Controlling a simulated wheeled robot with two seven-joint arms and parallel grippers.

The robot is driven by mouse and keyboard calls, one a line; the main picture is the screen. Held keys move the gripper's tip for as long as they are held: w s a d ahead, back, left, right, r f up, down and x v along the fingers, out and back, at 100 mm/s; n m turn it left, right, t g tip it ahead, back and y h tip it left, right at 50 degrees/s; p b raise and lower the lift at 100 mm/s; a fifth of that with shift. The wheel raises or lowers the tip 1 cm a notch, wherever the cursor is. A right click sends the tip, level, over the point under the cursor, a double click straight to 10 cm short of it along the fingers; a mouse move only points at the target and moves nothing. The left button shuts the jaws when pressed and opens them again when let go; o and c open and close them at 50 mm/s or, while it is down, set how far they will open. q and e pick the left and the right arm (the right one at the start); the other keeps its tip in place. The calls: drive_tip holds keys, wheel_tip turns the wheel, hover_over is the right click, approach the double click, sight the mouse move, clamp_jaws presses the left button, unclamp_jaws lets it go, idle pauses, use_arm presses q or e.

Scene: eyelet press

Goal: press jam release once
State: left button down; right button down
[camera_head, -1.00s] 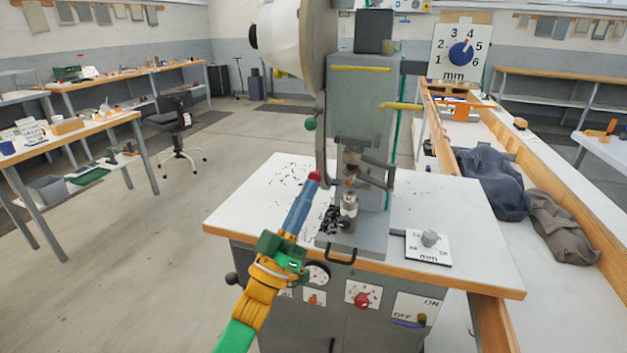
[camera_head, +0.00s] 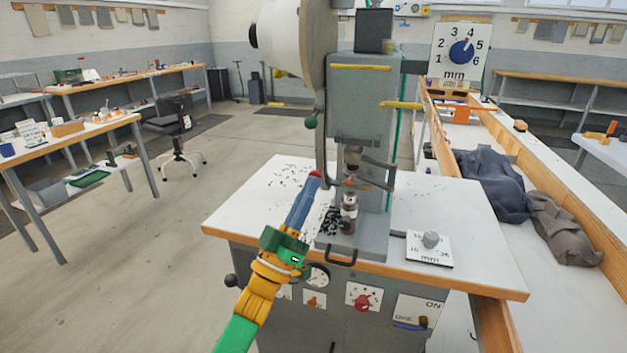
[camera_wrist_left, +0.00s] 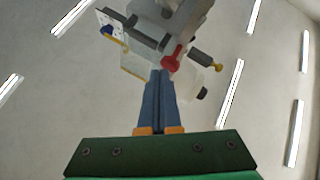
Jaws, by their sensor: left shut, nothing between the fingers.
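The eyelet press (camera_head: 360,100) stands on a white-topped bench. A red knob (camera_head: 314,176) shows at the left side of the press, above the bench top. My left gripper (camera_head: 311,184) has long blue fingers, shut with nothing between them, and they point up at the red knob. In the left wrist view the red knob (camera_wrist_left: 173,58) is just beyond the closed fingertips (camera_wrist_left: 160,74). I cannot tell whether they touch. No label tells me whether this knob is the jam release. My right gripper is not in view.
A dial plate (camera_head: 429,247) lies at the bench's right, and a pressure gauge (camera_head: 316,275) and picture labels (camera_head: 362,298) are on the cabinet front. A green ball knob (camera_head: 310,122) hangs left of the press. Black bits (camera_head: 328,222) litter the bench top (camera_head: 450,205).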

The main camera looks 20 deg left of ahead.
use_arm(q)
drive_tip(key=shift+w+b, duration=0.4)
drive_tip(key=shift+w, duration=0.05)
idle(0.3)
drive_tip(key=shift+s+p, duration=1)
drive_tip(key=shift+s, duration=0.2)
drive_tip(key=s+p, duration=0.3)
drive_tip(key=s, duration=0.2)
drive_tip(key=shift+a, duration=0.1)
